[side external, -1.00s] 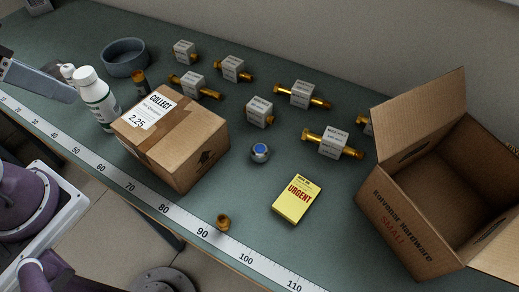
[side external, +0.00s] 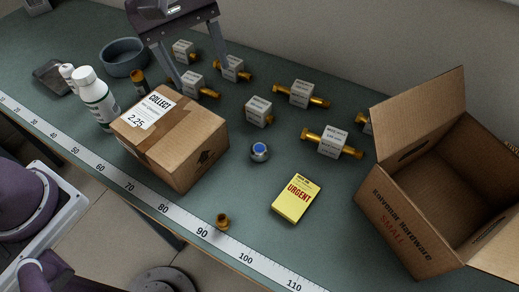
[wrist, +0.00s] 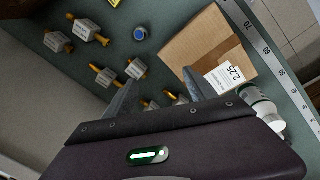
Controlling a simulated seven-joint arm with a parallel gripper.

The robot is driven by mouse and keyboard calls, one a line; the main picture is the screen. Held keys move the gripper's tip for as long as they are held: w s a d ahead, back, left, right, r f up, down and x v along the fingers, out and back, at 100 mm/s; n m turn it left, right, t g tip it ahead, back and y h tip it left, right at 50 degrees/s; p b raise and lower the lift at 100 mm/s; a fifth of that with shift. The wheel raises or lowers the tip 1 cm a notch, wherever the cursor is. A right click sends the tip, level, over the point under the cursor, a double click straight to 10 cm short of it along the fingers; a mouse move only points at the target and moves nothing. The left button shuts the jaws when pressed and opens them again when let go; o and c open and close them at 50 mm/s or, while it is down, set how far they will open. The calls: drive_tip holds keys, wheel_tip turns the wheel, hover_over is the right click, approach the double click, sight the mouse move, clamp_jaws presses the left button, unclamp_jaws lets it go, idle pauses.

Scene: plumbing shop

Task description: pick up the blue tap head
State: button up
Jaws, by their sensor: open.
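The blue tap head (side external: 260,151) is a small silver knob with a blue top, standing on the green bench right of the taped box. It also shows in the wrist view (wrist: 140,34), near the top. My gripper (side external: 202,80) is open and empty, above the brass fittings at the back left of the bench. It is up and to the left of the tap head, well apart from it. In the wrist view the fingers (wrist: 155,88) point toward the labelled fittings and the box, with the tap head beyond them.
A taped COLLECT box (side external: 172,136) stands left of the tap head, and a yellow URGENT carton (side external: 297,198) lies right of it. Several labelled brass fittings (side external: 259,111) lie behind. An open cardboard box (side external: 400,215) is at right. White bottles (side external: 94,98) and a grey bowl (side external: 124,57) stand left.

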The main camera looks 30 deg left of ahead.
sight(260, 148)
drive_tip(key=w+d+f+n, duration=0.1)
drive_tip(key=d+f+n, duration=0.1)
drive_tip(key=d+f, duration=0.1)
drive_tip(key=w+d+f+n+g, duration=0.1)
drive_tip(key=d+f+n, duration=0.1)
drive_tip(key=f, duration=0.4)
drive_tip(key=w+d+f+n, duration=0.1)
drive_tip(key=d+f, duration=0.3)
drive_tip(key=f, duration=0.1)
drive_tip(key=shift+w+d+n+g+y, duration=0.35)
drive_tip(key=shift+n+g+y, duration=0.05)
wheel_tip(260, 148, down, 7)
drive_tip(key=shift+a+f, duration=0.1)
clamp_jaws()
